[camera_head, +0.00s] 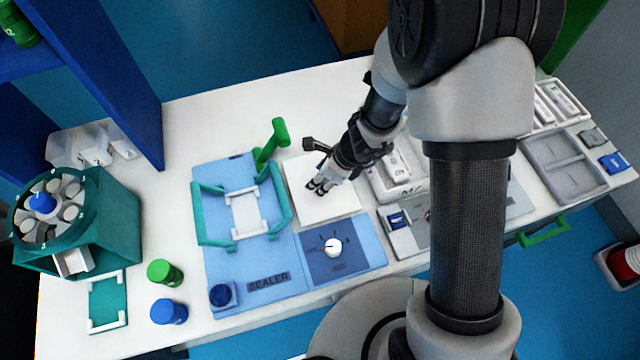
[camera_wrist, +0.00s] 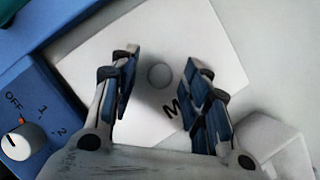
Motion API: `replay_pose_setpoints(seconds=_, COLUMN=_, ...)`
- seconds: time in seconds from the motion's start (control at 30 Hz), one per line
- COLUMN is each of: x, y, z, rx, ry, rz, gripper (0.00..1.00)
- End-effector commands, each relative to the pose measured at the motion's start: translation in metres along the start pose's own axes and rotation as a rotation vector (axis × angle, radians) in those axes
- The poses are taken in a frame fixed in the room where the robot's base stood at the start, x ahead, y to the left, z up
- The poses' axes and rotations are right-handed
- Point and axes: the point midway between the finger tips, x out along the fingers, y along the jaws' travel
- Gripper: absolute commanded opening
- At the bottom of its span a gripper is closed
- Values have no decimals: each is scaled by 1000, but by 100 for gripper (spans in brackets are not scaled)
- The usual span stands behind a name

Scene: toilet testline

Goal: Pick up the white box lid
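The white box lid (camera_wrist: 216,55) is a flat white square panel with a round grey knob (camera_wrist: 160,76) in its middle and a dark letter "M" beside it. In the head view the lid (camera_head: 335,206) lies on the worktop, right of the blue sealer. My gripper (camera_wrist: 161,72) is open over the lid, its two blue-padded fingers on either side of the knob. Neither finger appears to touch the knob. In the head view my gripper (camera_head: 318,186) points down at the lid and hides the knob. The exact height above the lid is hard to tell.
The blue sealer (camera_head: 215,268) with its teal frame stands left of the lid, and its dial panel (camera_head: 365,262) is in front. A white container (camera_head: 408,190) stands close on the right. A teal carousel (camera_head: 118,232) and bottle caps are far left.

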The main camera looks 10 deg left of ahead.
Motion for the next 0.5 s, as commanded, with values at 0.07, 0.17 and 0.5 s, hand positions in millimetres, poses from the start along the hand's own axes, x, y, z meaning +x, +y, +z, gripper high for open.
replay_pose_setpoints(seconds=0.07, x=0, y=0, z=0, rx=0, ry=0, rz=0, gripper=36)
replay_pose_setpoints(seconds=0.17, x=0, y=0, z=0, rx=0, ry=0, rz=0, gripper=29)
replay_pose_setpoints(seconds=0.5, x=0, y=0, z=0, rx=0, ry=0, rz=0, gripper=6)
